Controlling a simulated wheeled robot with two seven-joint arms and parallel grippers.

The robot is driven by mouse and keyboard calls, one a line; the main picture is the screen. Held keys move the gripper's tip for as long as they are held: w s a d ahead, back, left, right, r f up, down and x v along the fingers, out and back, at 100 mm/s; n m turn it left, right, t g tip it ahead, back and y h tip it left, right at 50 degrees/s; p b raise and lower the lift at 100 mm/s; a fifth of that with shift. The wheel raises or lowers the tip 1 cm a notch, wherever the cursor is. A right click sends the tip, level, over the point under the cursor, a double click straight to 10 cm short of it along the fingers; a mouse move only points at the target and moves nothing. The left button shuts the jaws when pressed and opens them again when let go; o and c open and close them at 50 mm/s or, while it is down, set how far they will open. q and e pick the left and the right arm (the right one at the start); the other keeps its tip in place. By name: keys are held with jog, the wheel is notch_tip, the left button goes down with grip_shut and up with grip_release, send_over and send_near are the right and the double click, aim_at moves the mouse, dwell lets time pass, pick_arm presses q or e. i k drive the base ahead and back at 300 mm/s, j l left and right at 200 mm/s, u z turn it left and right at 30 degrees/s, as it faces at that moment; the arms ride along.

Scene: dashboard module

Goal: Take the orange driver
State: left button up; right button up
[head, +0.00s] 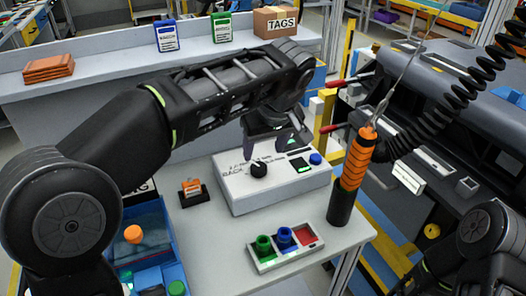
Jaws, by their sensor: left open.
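The orange driver (357,160) has an orange ribbed grip and a black lower end. It stands nearly upright at the right side of the white table, tilted slightly, with a wire and a black coiled cable at its top. My left gripper (278,146) is open and empty, over the back of the white control box, to the left of the driver and apart from it. My left arm crosses the view above the table. Part of my right arm shows at the lower right; its gripper is out of view.
The white control box (232,187) has a black knob and a blue button. In front is a tray (263,263) with green, blue and red compartments. A blue bin (172,240) stands at the left. The dashboard (470,110) is at the right, with red-handled tools (336,128) beside it.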

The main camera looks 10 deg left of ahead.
aim_at(359, 157)
jog(key=k, duration=1)
